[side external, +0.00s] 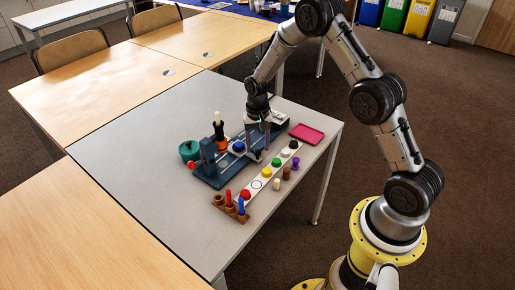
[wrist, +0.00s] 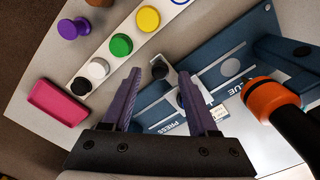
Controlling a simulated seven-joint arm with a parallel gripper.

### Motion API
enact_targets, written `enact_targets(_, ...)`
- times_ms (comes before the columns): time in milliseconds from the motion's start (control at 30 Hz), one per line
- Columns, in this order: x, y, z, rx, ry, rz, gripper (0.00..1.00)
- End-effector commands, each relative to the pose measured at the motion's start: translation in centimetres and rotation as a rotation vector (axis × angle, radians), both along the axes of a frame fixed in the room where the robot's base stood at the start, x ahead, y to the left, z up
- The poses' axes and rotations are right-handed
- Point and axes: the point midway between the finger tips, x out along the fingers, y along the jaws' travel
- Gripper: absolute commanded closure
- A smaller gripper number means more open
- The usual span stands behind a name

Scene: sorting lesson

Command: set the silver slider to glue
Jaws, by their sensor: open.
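The blue device base (side external: 207,178) lies on the grey table, and its panel (wrist: 222,50) fills the right of the wrist view. The words GLUE (wrist: 232,80) and PRESS (wrist: 160,128) are printed on the panel, beside pale track lines. My gripper (side external: 261,154) is over the right half of the base, pointing down. In the wrist view my gripper (wrist: 174,72) has its two purple fingers apart. A small silver piece (wrist: 181,99), likely the slider, shows partly between the fingers. The fingers hide some of it, and I cannot tell whether they touch it.
A pink tray (side external: 307,133) is at the right. The table's left part is clear.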

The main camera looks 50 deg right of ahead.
Motion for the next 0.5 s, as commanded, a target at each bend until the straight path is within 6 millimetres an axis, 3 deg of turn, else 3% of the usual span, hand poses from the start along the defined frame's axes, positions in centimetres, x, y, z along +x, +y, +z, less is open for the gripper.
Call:
enact_targets(200,0.0,0.0,-1.7,0.000,0.000,0.000,0.41)
enact_targets(500,0.0,0.0,-1.8,0.000,-0.001,0.000,0.41)
